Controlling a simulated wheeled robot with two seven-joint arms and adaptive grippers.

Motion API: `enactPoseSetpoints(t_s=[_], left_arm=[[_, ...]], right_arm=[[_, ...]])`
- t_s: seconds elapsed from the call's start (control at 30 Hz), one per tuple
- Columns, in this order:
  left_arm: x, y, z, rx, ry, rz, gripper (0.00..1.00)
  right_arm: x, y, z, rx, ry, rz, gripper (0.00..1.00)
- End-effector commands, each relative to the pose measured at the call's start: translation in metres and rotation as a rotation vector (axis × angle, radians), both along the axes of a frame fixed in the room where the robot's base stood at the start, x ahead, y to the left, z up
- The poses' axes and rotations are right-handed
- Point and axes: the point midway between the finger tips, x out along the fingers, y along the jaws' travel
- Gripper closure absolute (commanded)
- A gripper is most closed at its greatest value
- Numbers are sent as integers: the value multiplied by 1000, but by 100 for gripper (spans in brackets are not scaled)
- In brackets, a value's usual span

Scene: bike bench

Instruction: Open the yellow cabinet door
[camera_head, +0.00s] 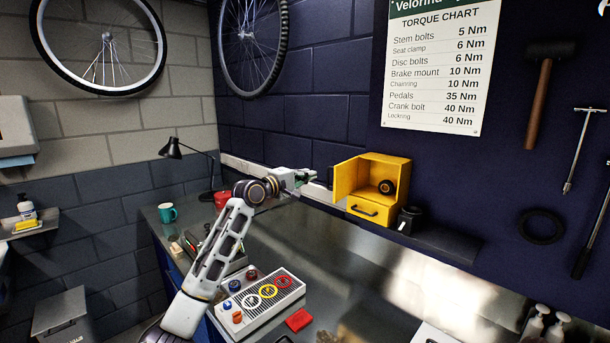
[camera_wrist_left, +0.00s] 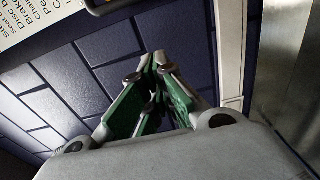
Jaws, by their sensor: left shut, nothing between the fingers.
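The yellow cabinet (camera_head: 402,176) stands on a wall shelf in the head view. Its yellow door (camera_head: 346,178) stands open, swung out to the left. A dark round object (camera_head: 386,187) shows inside the open compartment. A drawer with a dark handle (camera_head: 363,210) sits below and looks shut. My left gripper (camera_head: 308,177) is left of the door, apart from it, with its tips toward the cabinet. In the left wrist view its green-padded fingers (camera_wrist_left: 154,62) meet at the tips with nothing between them. My right gripper is not in view.
A black jar (camera_head: 409,220) stands on the shelf (camera_head: 440,241) right of the cabinet. A black lamp (camera_head: 172,149), a teal mug (camera_head: 167,213) and a control panel (camera_head: 262,299) are on the bench below. The bench's middle is mostly clear.

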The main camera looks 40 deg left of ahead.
Motion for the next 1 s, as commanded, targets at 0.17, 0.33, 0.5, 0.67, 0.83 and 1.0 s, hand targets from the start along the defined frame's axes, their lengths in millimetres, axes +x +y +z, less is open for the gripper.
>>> enactPoseSetpoints(t_s=[0.17, 0.33, 0.5, 0.67, 0.83, 1.0], left_arm=[[5, 1, 1, -2, 0, 0, 100], [-5, -1, -1, -1, 0, -1, 100], [-15, -4, -2, -1, 0, -1, 100], [-28, -7, -2, -1, 0, -1, 100], [-46, -10, -2, 0, 1, 0, 100], [-65, -15, -3, -2, 1, -1, 100]], right_arm=[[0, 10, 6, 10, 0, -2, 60], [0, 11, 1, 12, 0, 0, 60], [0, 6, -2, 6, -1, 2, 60], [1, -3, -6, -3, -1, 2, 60], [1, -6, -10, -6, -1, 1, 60], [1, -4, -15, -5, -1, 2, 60]])
